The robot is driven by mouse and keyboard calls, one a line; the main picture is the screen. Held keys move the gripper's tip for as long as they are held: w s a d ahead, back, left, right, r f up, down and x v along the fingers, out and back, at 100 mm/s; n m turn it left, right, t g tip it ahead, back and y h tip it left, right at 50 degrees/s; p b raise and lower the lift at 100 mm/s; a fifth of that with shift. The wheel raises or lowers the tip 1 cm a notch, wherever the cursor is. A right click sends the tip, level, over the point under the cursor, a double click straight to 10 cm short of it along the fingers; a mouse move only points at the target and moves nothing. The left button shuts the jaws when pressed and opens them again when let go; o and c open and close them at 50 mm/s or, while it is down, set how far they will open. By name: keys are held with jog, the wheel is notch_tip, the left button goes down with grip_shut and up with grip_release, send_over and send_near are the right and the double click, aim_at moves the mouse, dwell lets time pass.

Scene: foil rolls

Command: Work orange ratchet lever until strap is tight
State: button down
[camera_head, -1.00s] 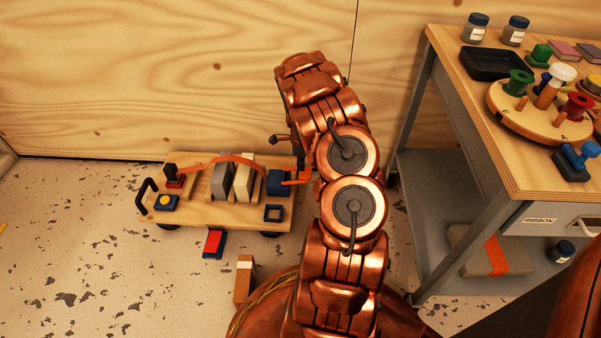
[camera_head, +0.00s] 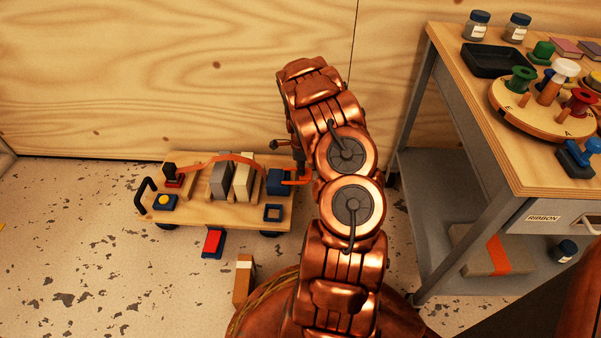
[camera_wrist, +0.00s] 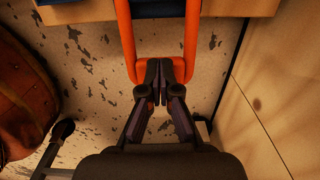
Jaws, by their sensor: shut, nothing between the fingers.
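The orange ratchet lever (camera_head: 297,181) sticks out to the right of the blue ratchet body (camera_head: 277,182) on the wooden cart. In the wrist view the lever (camera_wrist: 125,35) is a U-shaped loop, with its closed end at my fingertips. My gripper (camera_wrist: 157,68) is shut with nothing between its fingers. Its tips overlap the loop's end bar and hide the middle of it; I cannot tell whether they touch. The orange strap (camera_head: 236,157) arches over the grey and cream blocks to the red and black anchor at left and looks slack.
The cart (camera_head: 213,214) stands on the speckled floor by the plywood wall. A red and blue block (camera_head: 213,243) and a brown block (camera_head: 243,279) lie in front. A workbench (camera_head: 480,150) with spools and jars stands close to my arm's right. Floor at left is clear.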

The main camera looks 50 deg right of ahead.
jog(key=shift+f, duration=0.6)
jog(key=shift+r+p, duration=0.3)
jog(key=shift+r, duration=1.7)
jog(key=shift+f, duration=0.25)
jog(key=shift+f+b, duration=0.45)
jog(key=shift+f, duration=1.25)
jog(key=shift+r+p, duration=0.55)
jog(key=shift+r, duration=1.4)
jog(key=shift+f, duration=0.15)
